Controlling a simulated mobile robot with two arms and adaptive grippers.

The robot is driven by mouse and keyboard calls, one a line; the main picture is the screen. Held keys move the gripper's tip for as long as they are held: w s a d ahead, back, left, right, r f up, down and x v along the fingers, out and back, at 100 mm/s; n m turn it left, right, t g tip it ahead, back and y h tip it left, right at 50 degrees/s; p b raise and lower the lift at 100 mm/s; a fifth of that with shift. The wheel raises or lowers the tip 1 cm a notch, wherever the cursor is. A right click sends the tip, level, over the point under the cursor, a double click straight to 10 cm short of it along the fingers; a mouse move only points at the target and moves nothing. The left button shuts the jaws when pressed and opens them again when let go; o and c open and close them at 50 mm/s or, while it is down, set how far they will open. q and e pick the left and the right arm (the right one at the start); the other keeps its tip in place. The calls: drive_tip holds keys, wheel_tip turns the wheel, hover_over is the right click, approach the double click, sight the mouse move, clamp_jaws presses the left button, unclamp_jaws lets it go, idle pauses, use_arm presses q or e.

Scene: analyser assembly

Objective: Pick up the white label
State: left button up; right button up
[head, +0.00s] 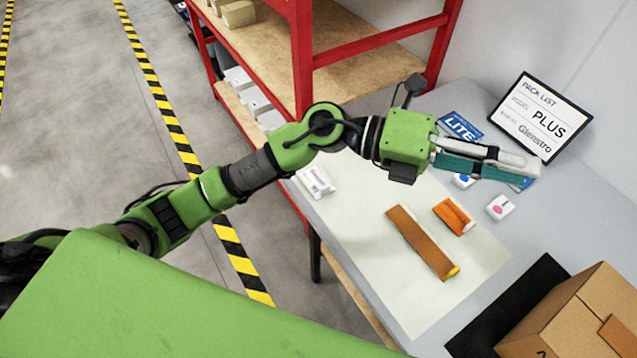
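A small white piece with dark print (316,181) lies at the table's left edge, below my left forearm; I cannot tell for sure whether it is the white label. My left gripper (512,168) is over the back of the table, pointing right, well to the right of that piece. Its fingers look close together, one pale and one teal, and I cannot tell whether anything is between them. The blue LITE card (461,127) is behind the gripper, partly covered. My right gripper is out of view.
A brown strip (420,243), an orange piece (453,217) and a white block with a pink dot (500,207) lie on the table. A pack list board (540,116) stands behind. A cardboard box (570,315) is front right. Red shelving (300,60) rises at the back left.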

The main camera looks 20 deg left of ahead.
use_arm(q)
drive_tip(key=a+f+m+g+y, duration=0.25)
drive_tip(key=f+y, duration=0.35)
drive_tip(key=f, duration=0.4)
drive_tip(key=t+y+p, duration=0.2)
drive_tip(key=t+y, duration=0.1)
drive_tip(key=y, duration=1)
hover_over(325, 187)
wheel_tip(325, 187, down, 14)
drive_tip(key=shift+w+r, duration=0.1)
drive_tip(key=shift+r, duration=0.1)
drive_tip(key=shift+f, duration=0.35)
drive_tip(key=shift+f+p, duration=0.3)
drive_tip(key=shift+f, duration=0.25)
wheel_tip(325, 187, down, 4)
drive_tip(key=shift+r+p, duration=0.2)
drive_tip(key=shift+p, duration=0.4)
drive_tip(key=shift+f, duration=0.35)
clamp_jaws()
